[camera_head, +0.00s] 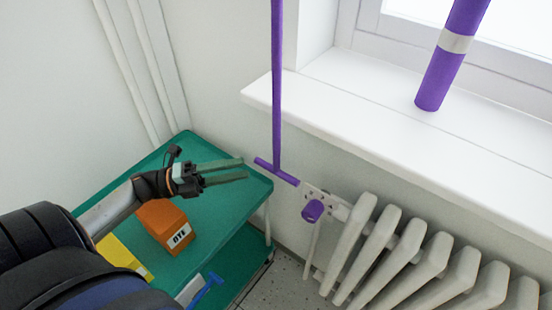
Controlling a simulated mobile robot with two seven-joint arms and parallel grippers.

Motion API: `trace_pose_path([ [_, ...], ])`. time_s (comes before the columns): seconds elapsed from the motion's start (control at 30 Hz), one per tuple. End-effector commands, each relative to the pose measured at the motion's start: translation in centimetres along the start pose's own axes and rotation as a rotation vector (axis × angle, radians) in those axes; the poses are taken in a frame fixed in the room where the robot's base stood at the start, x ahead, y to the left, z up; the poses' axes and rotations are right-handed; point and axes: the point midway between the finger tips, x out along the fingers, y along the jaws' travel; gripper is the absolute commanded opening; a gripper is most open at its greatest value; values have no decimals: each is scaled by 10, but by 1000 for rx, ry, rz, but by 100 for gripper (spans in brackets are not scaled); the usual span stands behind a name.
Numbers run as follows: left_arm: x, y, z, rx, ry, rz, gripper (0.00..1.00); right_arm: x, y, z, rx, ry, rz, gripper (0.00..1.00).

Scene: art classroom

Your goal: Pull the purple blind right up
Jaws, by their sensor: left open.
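A thin purple strap (277,80) hangs down past the front edge of the window sill. It ends in a short purple crossbar (277,172), slightly tilted. My left gripper (245,169) is open and empty, above the green table. Its two fingers point right, and their tips look just short of the crossbar's left end; the depth gap is hard to tell. No spread-out purple blind shows in this view. My right gripper is not in view.
A purple tube (440,75) with a silver band stands on the white sill (390,125). A white radiator (400,255) and a purple knob (313,210) are below. The green table (222,207) carries an orange box (163,222) and a yellow item (118,252).

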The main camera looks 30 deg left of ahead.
Motion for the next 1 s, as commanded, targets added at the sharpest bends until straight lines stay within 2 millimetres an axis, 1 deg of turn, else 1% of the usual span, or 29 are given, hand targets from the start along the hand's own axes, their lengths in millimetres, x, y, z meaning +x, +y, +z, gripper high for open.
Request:
trace_pose_path([
  [0.03,12,-1,0,2,2,-4,50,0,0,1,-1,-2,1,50],
  [0.1,27,-2,0,1,2,-5,50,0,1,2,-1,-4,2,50],
  [0.3,66,-1,1,0,-1,-4,50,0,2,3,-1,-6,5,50],
  [0.4,81,-1,0,-1,-1,-4,50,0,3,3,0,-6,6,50],
  [0.5,91,-1,1,-2,-2,-2,50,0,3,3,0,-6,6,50],
  [0.67,98,0,0,-2,-2,-1,50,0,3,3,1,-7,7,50],
  [0.9,98,0,0,-3,-2,0,50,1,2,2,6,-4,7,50],
  [1.0,98,0,0,-3,-2,0,38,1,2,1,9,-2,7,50],
])
